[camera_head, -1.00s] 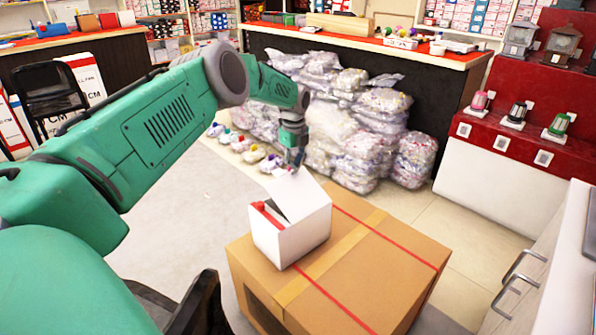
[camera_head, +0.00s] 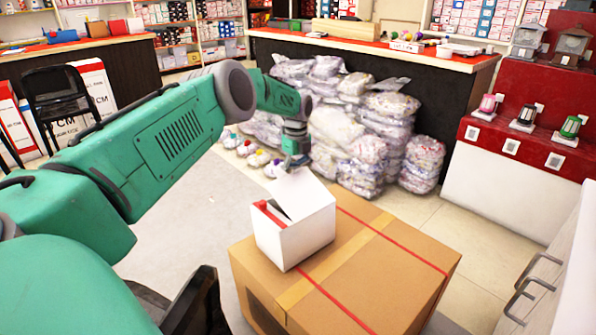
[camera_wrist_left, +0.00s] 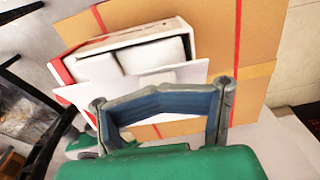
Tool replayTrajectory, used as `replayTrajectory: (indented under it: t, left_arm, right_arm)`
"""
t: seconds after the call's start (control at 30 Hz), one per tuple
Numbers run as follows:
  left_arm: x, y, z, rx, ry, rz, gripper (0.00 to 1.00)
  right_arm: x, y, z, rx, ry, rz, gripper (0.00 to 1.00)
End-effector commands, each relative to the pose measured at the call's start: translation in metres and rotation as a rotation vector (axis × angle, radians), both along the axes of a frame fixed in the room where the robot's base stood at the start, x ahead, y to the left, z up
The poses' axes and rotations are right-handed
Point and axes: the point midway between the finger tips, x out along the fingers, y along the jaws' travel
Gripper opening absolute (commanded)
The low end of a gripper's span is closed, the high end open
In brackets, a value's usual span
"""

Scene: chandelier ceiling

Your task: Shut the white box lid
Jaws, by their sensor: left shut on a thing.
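The small white box (camera_head: 306,236) sits on a large brown carton (camera_head: 375,270), with a red strip at its left edge. Its white lid (camera_head: 303,192) is raised and tilted above the opening. In the left wrist view the white lid flap (camera_wrist_left: 140,88) stands in front of the open box (camera_wrist_left: 125,45), with white contents inside. My left gripper (camera_head: 298,161) is at the lid's upper edge and shut on it. The left wrist view shows its fingers (camera_wrist_left: 165,106) against the flap; the exact contact is hard to see. My right gripper is out of view.
Several plastic-wrapped bundles (camera_head: 345,135) are piled behind the carton, before a dark counter. A red and white display stand (camera_head: 505,165) and a cabinet with metal handles (camera_head: 540,275) are at right. A black chair (camera_head: 60,100) stands at left.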

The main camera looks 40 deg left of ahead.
Motion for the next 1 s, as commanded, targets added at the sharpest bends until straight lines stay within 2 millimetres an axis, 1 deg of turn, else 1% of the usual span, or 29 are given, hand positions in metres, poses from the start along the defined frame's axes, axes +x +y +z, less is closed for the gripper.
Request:
replayTrajectory:
  t: [0.03,0.37,0.63,1.0]
  left_arm:
    - [-0.0061,0.0025,-0.0078,-0.001,0.017,0.002,0.00]
    - [-0.0060,0.0017,-0.0069,0.001,0.017,0.002,0.00]
    - [-0.0031,0.0001,-0.0016,0.002,0.006,0.001,0.00]
    - [-0.0016,0.0010,-0.0035,0.001,0.002,0.001,0.00]
  right_arm:
    - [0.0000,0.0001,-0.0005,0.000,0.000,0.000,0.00]
    - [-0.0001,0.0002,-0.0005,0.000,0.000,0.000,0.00]
    - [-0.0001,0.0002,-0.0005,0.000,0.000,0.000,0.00]
    - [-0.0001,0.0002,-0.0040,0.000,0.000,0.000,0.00]
